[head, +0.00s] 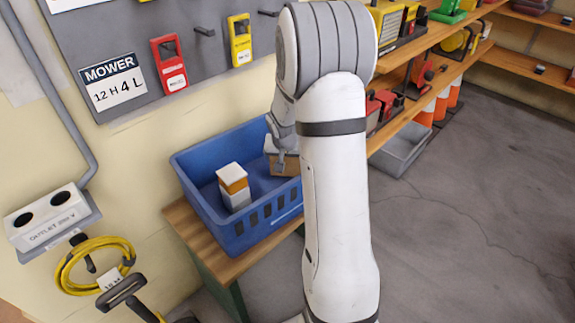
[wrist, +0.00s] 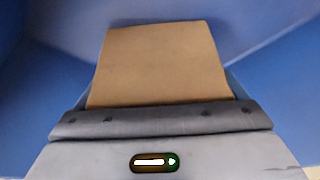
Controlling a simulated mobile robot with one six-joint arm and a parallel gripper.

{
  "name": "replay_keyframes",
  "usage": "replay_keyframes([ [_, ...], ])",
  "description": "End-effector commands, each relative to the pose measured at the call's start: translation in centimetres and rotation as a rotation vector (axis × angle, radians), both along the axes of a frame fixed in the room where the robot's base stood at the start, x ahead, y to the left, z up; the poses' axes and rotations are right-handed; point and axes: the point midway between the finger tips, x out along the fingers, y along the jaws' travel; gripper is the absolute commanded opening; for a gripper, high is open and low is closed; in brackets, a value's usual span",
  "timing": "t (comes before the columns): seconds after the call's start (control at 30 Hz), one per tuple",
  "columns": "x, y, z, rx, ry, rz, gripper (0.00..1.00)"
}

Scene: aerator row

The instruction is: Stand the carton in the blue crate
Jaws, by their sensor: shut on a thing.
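My gripper (head: 281,158) is shut on a plain brown carton (head: 287,165) in the right part of the blue crate (head: 238,245). My arm hides the carton's right side in the head view. In the wrist view the brown carton (wrist: 162,65) sticks out beyond the dark jaw edge (wrist: 160,120), with the crate's blue walls (wrist: 270,70) around it. I cannot tell whether the carton's base touches the crate floor. A white carton with an orange band (head: 234,187) stands upright in the crate, left of the held carton and apart from it.
The crate stands on a wooden bench (head: 187,222) against the wall. A grey pegboard (head: 135,50) with red and yellow tools hangs above. An outlet box (head: 50,217) and a coiled yellow hose (head: 75,275) are at left.

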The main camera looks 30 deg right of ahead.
Motion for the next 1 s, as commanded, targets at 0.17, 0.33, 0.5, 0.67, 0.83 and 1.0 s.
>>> replay_keyframes([
  [0.17, 0.0, 0.1, -2.1, 0.0, 0.0, 0.002, 0.55],
  [0.33, 0.1, 0.1, -1.9, 0.0, -0.001, 0.002, 0.55],
  [0.5, 0.1, 0.1, -2.4, 0.0, -0.001, 0.002, 0.55],
  [0.67, 0.0, 0.1, -2.3, 0.001, 0.001, 0.002, 1.0],
  [0.83, 0.0, 0.2, -2.3, 0.0, 0.001, 0.003, 1.0],
  [1.0, -0.1, 0.3, -1.2, -0.001, -0.001, 0.003, 1.0],
])
